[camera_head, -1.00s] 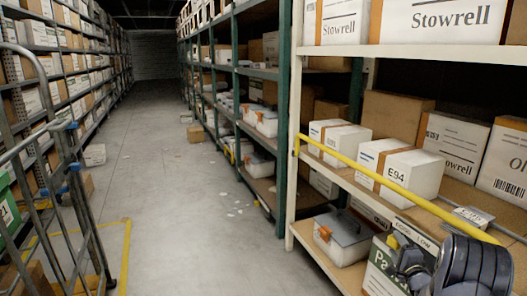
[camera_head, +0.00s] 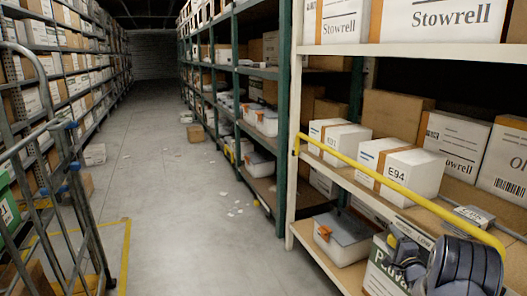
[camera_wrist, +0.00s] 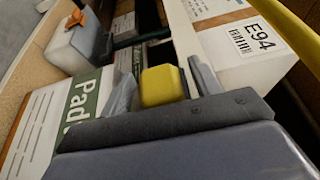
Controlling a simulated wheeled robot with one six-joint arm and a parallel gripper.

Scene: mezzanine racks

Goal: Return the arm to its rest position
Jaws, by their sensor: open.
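My arm (camera_head: 468,264) is folded at the lower right of the head view, in front of the racking. My gripper (camera_head: 400,252) is partly hidden there, close in front of a white and green box (camera_head: 382,272). In the wrist view my gripper (camera_wrist: 163,88) shows two grey fingers set apart. A yellow block (camera_wrist: 163,86) shows between them in the picture; I cannot tell whether it is part of my gripper or how far off it is. I see nothing clamped between the fingers.
A yellow rail (camera_head: 400,190) slants across the rack front above my arm. White boxes, one marked E94 (camera_head: 426,174), stand on the shelf behind it. A grey-lidded bin (camera_head: 342,238) sits lower. The aisle floor (camera_head: 180,220) is open; a wire cart (camera_head: 75,200) stands left.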

